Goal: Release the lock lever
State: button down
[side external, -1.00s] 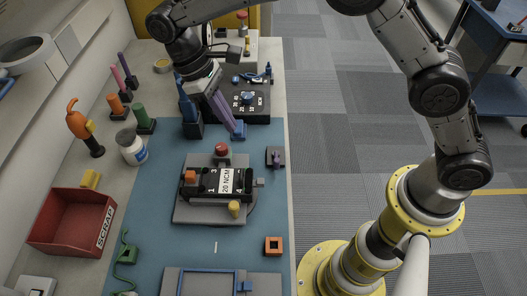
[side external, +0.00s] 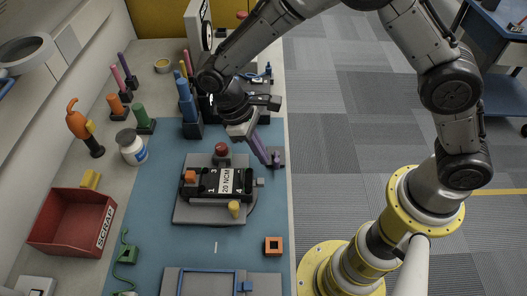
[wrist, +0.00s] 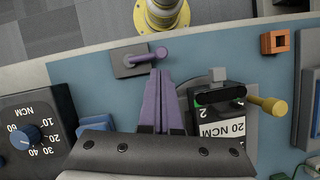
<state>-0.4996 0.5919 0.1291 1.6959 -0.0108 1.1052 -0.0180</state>
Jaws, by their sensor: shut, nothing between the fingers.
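A small purple lever (wrist: 148,56) stands on a dark grey plate (wrist: 124,67) at the right edge of the blue mat; the plate also shows in the side view (side external: 281,153). My gripper (wrist: 164,72) has long purple fingers, shut and empty. Its fingertips (side external: 267,161) are at the lever, just beside it in the wrist view. I cannot tell whether they touch. In the side view the fingers and lever overlap. Close by is the black unit (side external: 210,184) labelled 20 NCM, on a grey plate, with a yellow knob (side external: 234,208) and a grey block (wrist: 218,74).
A black dial box (wrist: 33,133) marked NCM sits to the left in the wrist view. A red button (side external: 221,149), an orange square block (side external: 273,246), a blue upright holder (side external: 188,110), and a red scrap bin (side external: 65,228) stand around. The mat's front middle is mostly clear.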

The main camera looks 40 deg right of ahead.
aim_at(278, 162)
jog(key=shift+s+d, duration=0.1)
jog(key=shift+s, duration=0.1)
jog(key=shift+s+d+n+h, duration=0.1)
jog(key=shift+s+n+h, duration=0.3)
jog(key=shift+n, duration=0.6)
jog(key=n, duration=0.1)
jog(key=s+n+t, duration=0.1)
jog(key=shift+s+d+n+h, duration=0.1)
jog(key=shift+d+n+h, duration=0.05)
jog(key=shift+n+h, duration=0.15)
jog(key=n, duration=0.1)
jog(key=s+d+n+t, duration=0.1)
jog(key=n, duration=0.1)
jog(key=shift+n+h, duration=0.3)
jog(key=n, duration=0.1)
jog(key=d+n+t, duration=0.1)
jog(key=shift+s+n, duration=0.4)
jog(key=shift+w, duration=0.2)
jog(key=shift+w+a, duration=0.1)
jog(key=shift+w, duration=0.55)
jog(key=shift+a, duration=0.1)
